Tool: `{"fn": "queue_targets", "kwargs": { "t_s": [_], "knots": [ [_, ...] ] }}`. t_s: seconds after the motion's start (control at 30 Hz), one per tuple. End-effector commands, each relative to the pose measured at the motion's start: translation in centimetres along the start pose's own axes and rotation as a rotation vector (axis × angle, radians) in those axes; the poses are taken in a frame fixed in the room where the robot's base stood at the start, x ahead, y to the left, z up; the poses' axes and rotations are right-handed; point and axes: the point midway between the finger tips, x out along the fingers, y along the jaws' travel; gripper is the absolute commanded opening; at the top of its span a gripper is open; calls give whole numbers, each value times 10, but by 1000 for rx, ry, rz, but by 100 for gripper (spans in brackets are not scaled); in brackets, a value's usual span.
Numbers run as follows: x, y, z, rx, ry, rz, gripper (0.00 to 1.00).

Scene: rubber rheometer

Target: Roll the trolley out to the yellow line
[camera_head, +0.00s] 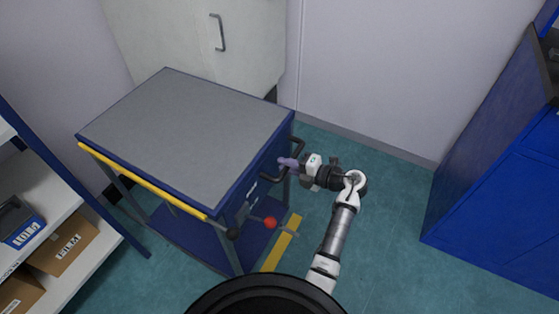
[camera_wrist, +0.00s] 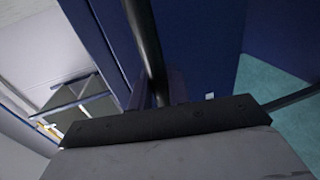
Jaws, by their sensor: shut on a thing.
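The trolley (camera_head: 190,120) has a grey top, blue sides and frame, and a yellow bar along its left front edge. A dark handle (camera_head: 298,147) stands out from its right side. My gripper (camera_head: 288,164) reaches it from the right and is shut on the handle. In the wrist view the handle (camera_wrist: 148,45) runs as a dark bar down to the jaws, whose tips are partly hidden behind the gripper body. The yellow line (camera_head: 282,245) lies on the floor just right of the trolley's near right corner; its lower end is cut off by my base.
A red knob (camera_head: 270,223) sticks out from the trolley's near right side. A shelf with boxes (camera_head: 66,243) stands left. A white cabinet (camera_head: 190,40) is behind the trolley. A blue cabinet (camera_head: 500,200) stands right. Green floor (camera_head: 385,215) is clear between my arm and that cabinet.

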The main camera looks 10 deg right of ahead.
Motion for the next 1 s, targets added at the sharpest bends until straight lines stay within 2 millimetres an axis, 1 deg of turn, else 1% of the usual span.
{"fn": "queue_targets", "kwargs": {
  "t_s": [0.2, 0.6, 0.63, 0.73, 0.77, 1.0],
  "knots": [
    [-10, -2, 0, 1, -1, 0, 0],
    [-11, -2, 0, 0, -1, 0, 0],
    [-11, -2, 0, 0, -1, 0, 22],
    [-11, -2, 0, 0, -1, 0, 35],
    [-11, -2, 0, 0, -1, 0, 38],
    [-11, -2, 0, 0, -1, 0, 38]
  ]
}}
